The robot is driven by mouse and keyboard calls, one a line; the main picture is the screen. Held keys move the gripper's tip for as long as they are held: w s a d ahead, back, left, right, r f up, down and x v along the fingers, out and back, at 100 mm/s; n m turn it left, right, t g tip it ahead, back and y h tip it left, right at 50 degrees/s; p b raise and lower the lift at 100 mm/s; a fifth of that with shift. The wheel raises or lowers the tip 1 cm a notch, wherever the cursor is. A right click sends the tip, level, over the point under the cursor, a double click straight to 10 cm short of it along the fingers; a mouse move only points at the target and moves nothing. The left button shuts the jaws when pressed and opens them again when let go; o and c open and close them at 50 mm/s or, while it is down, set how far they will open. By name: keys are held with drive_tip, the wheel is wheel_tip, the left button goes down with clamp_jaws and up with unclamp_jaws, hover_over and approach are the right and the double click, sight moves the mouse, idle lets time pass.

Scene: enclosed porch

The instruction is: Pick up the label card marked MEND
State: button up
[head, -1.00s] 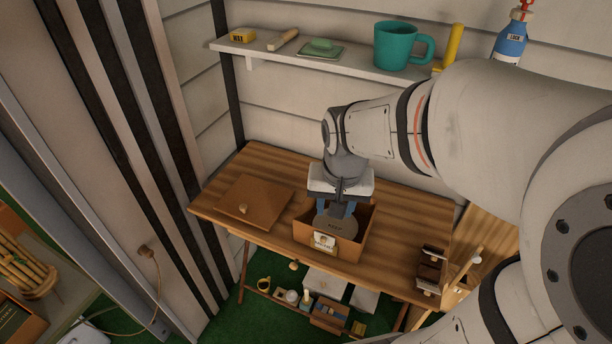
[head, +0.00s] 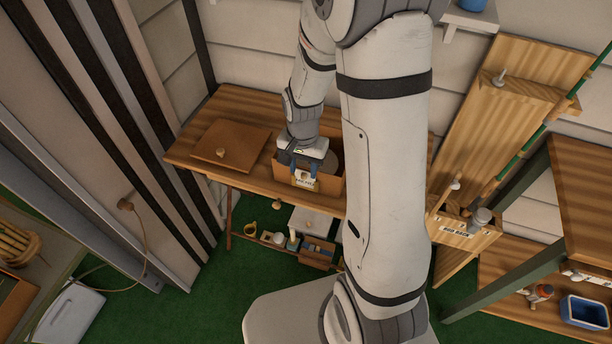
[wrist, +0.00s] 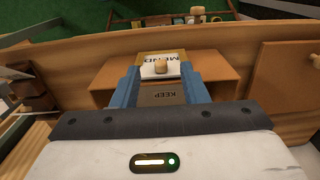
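The MEND label card (wrist: 165,56) is pale with dark letters and shows upside down in the wrist view, in a yellowish frame at the front of an open brown box (wrist: 220,70). In the head view the card (head: 305,177) is a small white patch on the box's front (head: 328,183).
The box stands on a wooden table (head: 190,150). A brown lid with a knob (head: 230,146) lies left of the box. Several small items stand on the low shelf (head: 270,240) below. A wooden rack (head: 480,150) stands at the right. My arm hides the table's right part.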

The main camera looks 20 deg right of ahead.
sight(303, 178)
drive_tip(key=shift+f, duration=1.35)
clamp_jaws()
